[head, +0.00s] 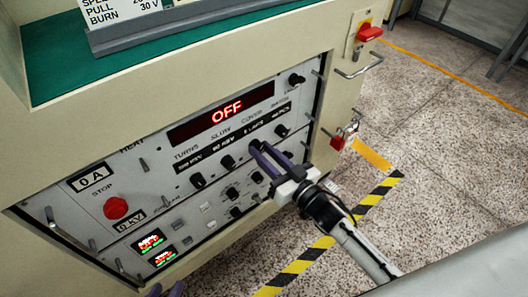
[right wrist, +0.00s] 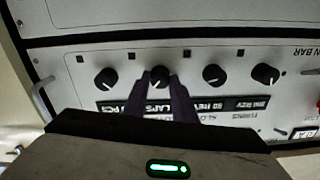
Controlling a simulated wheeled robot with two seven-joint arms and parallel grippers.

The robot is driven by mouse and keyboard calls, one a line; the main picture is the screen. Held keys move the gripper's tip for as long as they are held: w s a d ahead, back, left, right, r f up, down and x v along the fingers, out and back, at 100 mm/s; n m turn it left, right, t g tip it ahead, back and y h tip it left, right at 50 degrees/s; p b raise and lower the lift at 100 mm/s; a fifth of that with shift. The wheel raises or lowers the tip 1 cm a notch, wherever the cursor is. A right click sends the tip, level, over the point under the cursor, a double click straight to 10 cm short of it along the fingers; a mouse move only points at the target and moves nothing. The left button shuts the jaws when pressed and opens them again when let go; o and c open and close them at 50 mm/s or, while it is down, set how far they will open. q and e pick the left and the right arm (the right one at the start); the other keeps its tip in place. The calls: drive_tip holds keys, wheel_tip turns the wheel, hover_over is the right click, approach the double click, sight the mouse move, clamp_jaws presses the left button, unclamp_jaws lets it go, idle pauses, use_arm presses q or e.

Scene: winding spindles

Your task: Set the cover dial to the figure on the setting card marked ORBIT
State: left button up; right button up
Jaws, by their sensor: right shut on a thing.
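The cover dial (right wrist: 160,75) is a black knob with a white pointer line, third in a row on the grey panel; the label by it reads 5 LAPS. My right gripper (head: 262,152) is shut on this knob, with one finger on either side in the right wrist view (right wrist: 160,80). In the head view the fingers mostly hide the knob. A white card (head: 125,14) stands in a grey holder on top of the cabinet; only PULL and BURN 30 V read clearly, and no ORBIT mark shows. My left gripper (head: 165,291) shows only two separated purple fingertips at the bottom edge.
The turns dial (head: 197,180) and slow dial (head: 227,162) are beside it, with another knob (head: 281,131) beyond. The red display (head: 226,110) reads OFF. A red stop button (head: 116,208), panel handles and a red switch (head: 369,32) stick out. Striped tape marks the floor.

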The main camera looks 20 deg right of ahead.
drive_tip(key=shift+n, duration=0.7)
drive_tip(key=shift+n+p, duration=0.3)
drive_tip(key=shift+n, duration=1.8)
drive_tip(key=o, duration=1)
drive_tip(key=shift+o, duration=0.2)
